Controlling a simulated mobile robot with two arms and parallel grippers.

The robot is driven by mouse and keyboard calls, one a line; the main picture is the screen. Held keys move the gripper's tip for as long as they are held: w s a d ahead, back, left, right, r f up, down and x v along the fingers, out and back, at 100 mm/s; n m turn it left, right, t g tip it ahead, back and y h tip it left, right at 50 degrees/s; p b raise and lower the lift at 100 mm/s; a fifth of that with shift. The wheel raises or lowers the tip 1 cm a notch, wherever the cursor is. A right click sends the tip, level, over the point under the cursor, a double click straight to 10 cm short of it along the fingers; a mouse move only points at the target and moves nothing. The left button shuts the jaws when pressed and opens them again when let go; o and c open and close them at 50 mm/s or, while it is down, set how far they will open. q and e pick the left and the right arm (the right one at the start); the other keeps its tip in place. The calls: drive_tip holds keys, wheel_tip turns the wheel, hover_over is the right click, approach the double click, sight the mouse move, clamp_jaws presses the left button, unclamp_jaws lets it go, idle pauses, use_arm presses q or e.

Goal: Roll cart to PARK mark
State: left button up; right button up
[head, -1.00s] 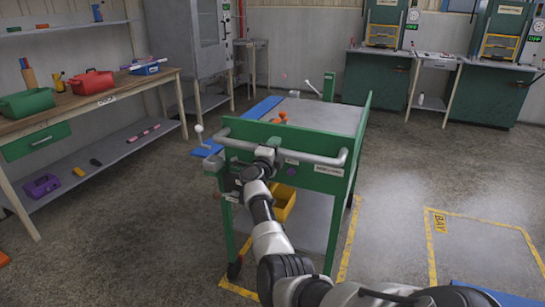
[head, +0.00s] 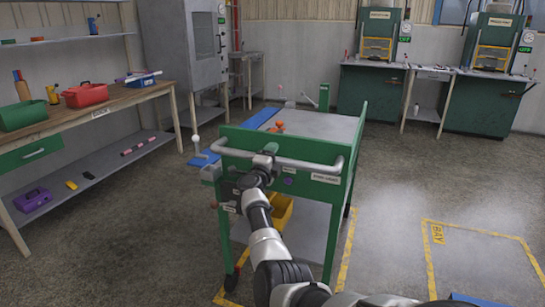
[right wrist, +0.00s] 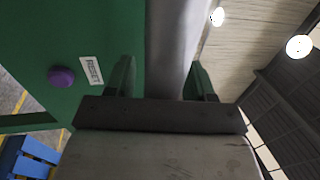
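The green cart (head: 318,205) stands upright in the middle of the head view, with a grey push bar (head: 310,166) on its near side. My right gripper (head: 264,166) is at the left part of this bar. In the right wrist view its two fingers (right wrist: 162,80) stand apart on either side of the grey bar (right wrist: 172,45), with a gap beside the left finger. A purple button (right wrist: 61,77) labelled RESET is on the green panel. No marking reading PARK is legible; a yellow floor outline labelled BAY (head: 437,234) lies right of the cart. My left gripper is out of view.
A workbench (head: 120,96) with a red box (head: 86,95) and a green bin (head: 22,115) stands at the left. Green machine cabinets (head: 371,92) line the back wall. Orange items (head: 278,126) are on the cart top.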

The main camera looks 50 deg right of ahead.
drive_tip(key=shift+s+a+f, duration=0.1)
drive_tip(key=shift+s+a, duration=0.05)
drive_tip(key=shift+a, duration=0.5)
drive_tip(key=p+v, duration=0.1)
drive_tip(key=v, duration=0.8)
drive_tip(key=shift+s+a, duration=0.2)
drive_tip(key=shift+s, duration=0.05)
drive_tip(key=shift+f, duration=0.15)
